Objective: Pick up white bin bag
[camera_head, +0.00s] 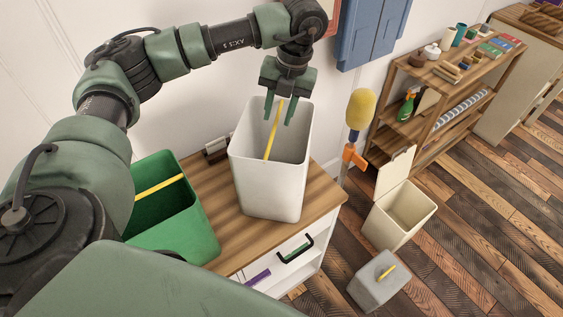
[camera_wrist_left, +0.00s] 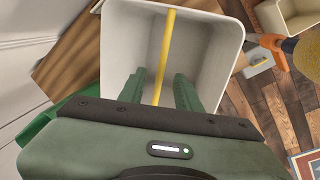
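A white bin (camera_head: 268,185) stands upright on the wooden top of a cabinet, and it also shows in the left wrist view (camera_wrist_left: 215,35). A thin yellow strip (camera_head: 271,143) runs across its opening; it shows in the wrist view too (camera_wrist_left: 166,50). No separate white bag can be told apart from the bin. My left gripper (camera_head: 280,120) points down at the bin's far rim, with its fingers open on either side of the strip. I cannot tell whether they touch it. My right gripper is not in view.
A green bin (camera_head: 190,222) with a yellow strip stands left of the white bin. A cream bin (camera_head: 398,218) and a grey bin (camera_head: 372,285) stand on the plank floor. A yellow sponge-like head (camera_head: 360,108) and a shelf (camera_head: 440,110) are at right. The wall is close behind.

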